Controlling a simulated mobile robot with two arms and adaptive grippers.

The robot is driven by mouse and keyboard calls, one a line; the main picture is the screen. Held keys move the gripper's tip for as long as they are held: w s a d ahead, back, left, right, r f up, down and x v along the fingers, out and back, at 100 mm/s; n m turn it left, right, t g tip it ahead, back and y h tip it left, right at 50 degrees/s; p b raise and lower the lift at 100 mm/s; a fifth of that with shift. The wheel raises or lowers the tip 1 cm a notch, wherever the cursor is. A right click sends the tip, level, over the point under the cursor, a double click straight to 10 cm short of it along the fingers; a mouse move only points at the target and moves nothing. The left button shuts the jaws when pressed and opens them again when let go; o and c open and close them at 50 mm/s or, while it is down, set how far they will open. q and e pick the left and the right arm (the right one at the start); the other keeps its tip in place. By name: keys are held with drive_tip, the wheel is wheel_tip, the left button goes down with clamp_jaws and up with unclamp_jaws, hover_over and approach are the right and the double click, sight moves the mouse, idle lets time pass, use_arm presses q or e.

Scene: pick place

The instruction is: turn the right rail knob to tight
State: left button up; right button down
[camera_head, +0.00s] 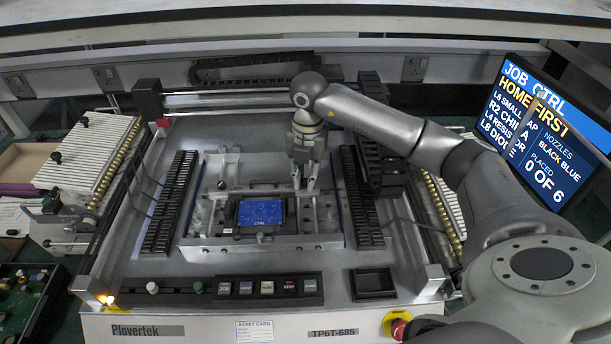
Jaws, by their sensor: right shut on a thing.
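My right gripper (305,184) points down at the right side of the board fixture in the middle of the machine. Its two fingers are a little apart and closed on the right rail knob, which is mostly hidden between the fingertips. Whether the knob is loose or tight cannot be told. A blue circuit board (261,212) sits in a dark frame, left of and nearer than the gripper. A small dark knob (222,184) shows on the left side of the fixture. My left gripper is out of view.
Black slotted racks stand left (170,203) and right (361,197) of the fixture. A front button panel (263,287) and an empty black tray (373,283) lie nearer. A job screen (545,125) stands at right, beyond my arm. A ribbed feeder bank (88,155) is at left.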

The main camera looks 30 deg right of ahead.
drive_tip(key=shift+m, duration=0.5)
drive_tip(key=c, duration=1.3)
unclamp_jaws()
drive_tip(key=shift+c, duration=0.2)
wheel_tip(320, 180, up, 12)
drive_tip(key=shift+s+d, duration=0.1)
drive_tip(key=shift+s, duration=0.05)
